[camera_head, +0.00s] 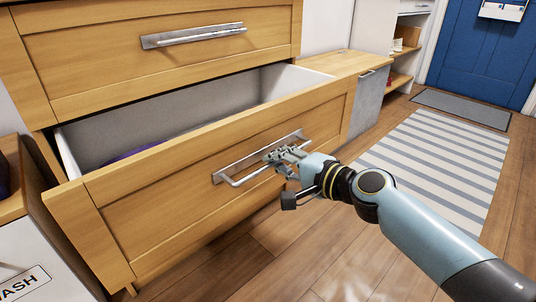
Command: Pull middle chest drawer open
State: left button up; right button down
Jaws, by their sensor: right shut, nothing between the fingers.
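The wooden chest stands at the left of the view. Its middle drawer (150,212) is pulled out, with its white inner walls showing and something purple lying inside. The silver bar handle (232,172) is on the drawer's front. My right gripper (277,157) is at the right part of this handle, its fingers closed and overlapping the bar in the picture. I cannot tell whether the fingers touch the bar. The upper drawer (110,55) is shut and has its own bar handle (194,36). My left gripper is not in view.
A white bin marked "WASH" (30,270) stands at the lower left, close to the chest. A low grey-fronted cabinet (368,102) stands right of the chest. A striped rug (440,160) lies on the open wooden floor, with a blue door (485,50) beyond.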

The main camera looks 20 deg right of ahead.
jog(key=shift+s+d, duration=0.1)
jog(key=shift+s, duration=0.15)
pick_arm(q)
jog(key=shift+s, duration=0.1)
pick_arm(e)
jog(key=c, duration=2)
grip_release()
jog(key=o, duration=0.6)
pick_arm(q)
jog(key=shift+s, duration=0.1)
pick_arm(e)
jog(key=v, duration=1.2)
